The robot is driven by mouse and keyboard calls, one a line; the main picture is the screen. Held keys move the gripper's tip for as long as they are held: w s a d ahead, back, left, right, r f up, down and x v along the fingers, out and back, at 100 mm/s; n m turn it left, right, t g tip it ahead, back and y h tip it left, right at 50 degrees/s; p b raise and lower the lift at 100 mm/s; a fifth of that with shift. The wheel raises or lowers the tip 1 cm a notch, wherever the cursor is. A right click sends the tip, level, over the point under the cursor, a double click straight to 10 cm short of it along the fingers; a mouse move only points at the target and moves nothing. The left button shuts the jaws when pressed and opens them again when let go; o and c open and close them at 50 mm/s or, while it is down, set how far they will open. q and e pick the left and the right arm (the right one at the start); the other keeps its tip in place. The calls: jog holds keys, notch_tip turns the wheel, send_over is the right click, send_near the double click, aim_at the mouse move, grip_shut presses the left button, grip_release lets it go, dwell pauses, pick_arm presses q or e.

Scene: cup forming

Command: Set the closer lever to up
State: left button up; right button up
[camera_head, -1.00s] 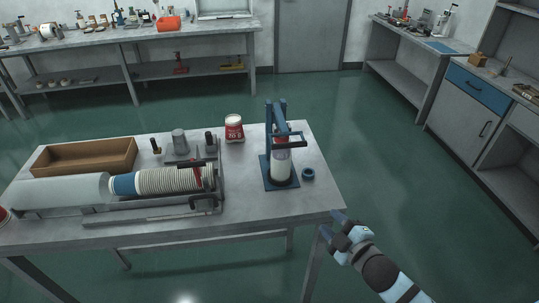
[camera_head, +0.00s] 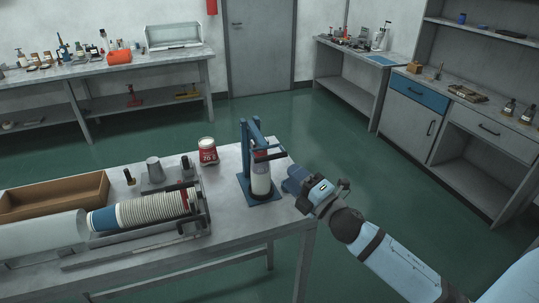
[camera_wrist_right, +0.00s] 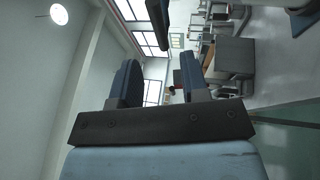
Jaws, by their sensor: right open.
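The closer (camera_head: 245,150) is a blue press on a blue base plate at the right end of the table. Its lever ends in a dark crossbar (camera_head: 270,155) at the level of the top of a white container (camera_head: 261,180) standing in the press. I cannot tell the lever's exact angle. My right gripper (camera_head: 288,184) is open and empty, just right of the closer at the table's edge, apart from the crossbar. In the right wrist view its two fingers (camera_wrist_right: 160,85) are spread with nothing between them. A dark blue part (camera_wrist_right: 158,20) shows beyond them at the top. My left gripper is out of view.
A stack of cups (camera_head: 155,209) lies in a grey holder on the table (camera_head: 225,225). A wooden tray (camera_head: 55,195), a metal cup (camera_head: 155,170) and a red-and-white tub (camera_head: 208,151) stand behind. Open floor lies right of the table.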

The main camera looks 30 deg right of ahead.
aim_at(270, 157)
jog(key=p+x, duration=0.1)
jog(key=x, duration=0.6)
jog(key=shift+w+a+r+p, duration=0.1)
jog(key=shift+w+r+p, duration=0.1)
jog(key=shift+w+p, duration=0.15)
jog(key=shift+w+a, duration=0.1)
jog(key=shift+w, duration=0.5)
grip_shut()
